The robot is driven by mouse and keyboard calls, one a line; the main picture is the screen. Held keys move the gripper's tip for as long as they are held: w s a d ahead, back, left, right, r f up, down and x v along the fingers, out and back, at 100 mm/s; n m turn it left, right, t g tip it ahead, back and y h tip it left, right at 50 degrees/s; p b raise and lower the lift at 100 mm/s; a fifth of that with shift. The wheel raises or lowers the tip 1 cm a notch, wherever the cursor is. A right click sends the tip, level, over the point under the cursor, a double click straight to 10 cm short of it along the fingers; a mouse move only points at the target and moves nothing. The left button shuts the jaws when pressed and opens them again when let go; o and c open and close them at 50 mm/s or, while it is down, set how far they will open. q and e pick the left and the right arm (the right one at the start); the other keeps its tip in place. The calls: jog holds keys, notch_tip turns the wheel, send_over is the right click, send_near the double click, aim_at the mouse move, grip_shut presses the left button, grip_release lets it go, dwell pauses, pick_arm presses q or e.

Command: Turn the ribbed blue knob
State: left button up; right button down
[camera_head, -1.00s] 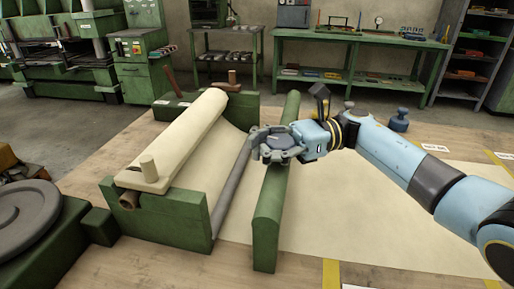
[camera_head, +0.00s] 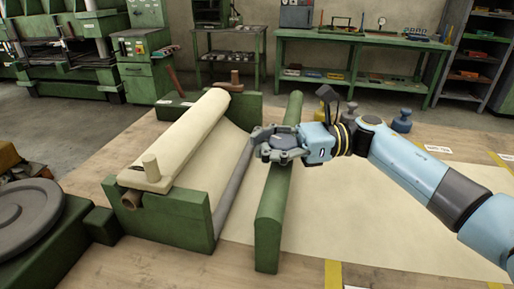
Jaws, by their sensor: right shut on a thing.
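My right gripper (camera_head: 280,140) reaches in from the right and is shut around a round, dark blue-grey knob (camera_head: 286,141) above the long green bar (camera_head: 272,205). The fingers hide most of the knob's sides, so its ribs cannot be made out. The knob's flat top shows between the fingers. My left gripper is not in view.
A roll of cream sheet (camera_head: 185,135) lies in a green stand (camera_head: 170,215) left of the bar. A grey rod (camera_head: 233,180) runs between them. Cream sheet (camera_head: 380,215) covers the table at right.

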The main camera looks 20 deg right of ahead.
jog(key=shift+w+d+f+m+t+h+p, duration=0.1)
jog(key=shift+w+d+m+t+h+p, duration=0.4)
jog(key=shift+m+t+h, duration=1.6)
jog(key=shift+w+d+f+m+t+h+p, duration=0.1)
jog(key=shift+w+d+m+t+h+p, duration=0.4)
jog(key=shift+m+t+h, duration=1.6)
jog(key=shift+w+d+f+m+t+h+p, duration=0.1)
jog(key=shift+w+d+m+t+h+p, duration=0.4)
jog(key=shift+m+t+h, duration=1.55)
jog(key=shift+s+d+h, duration=0.15)
jog(key=shift+h, duration=0.3)
jog(key=c, duration=1.7)
grip_release()
jog(key=o, duration=0.4)
jog(key=shift+s+r+t, duration=0.15)
jog(key=shift+s+t, duration=0.1)
jog(key=o, duration=0.4)
jog(key=shift+w+r, duration=0.1)
jog(key=shift+w, duration=0.05)
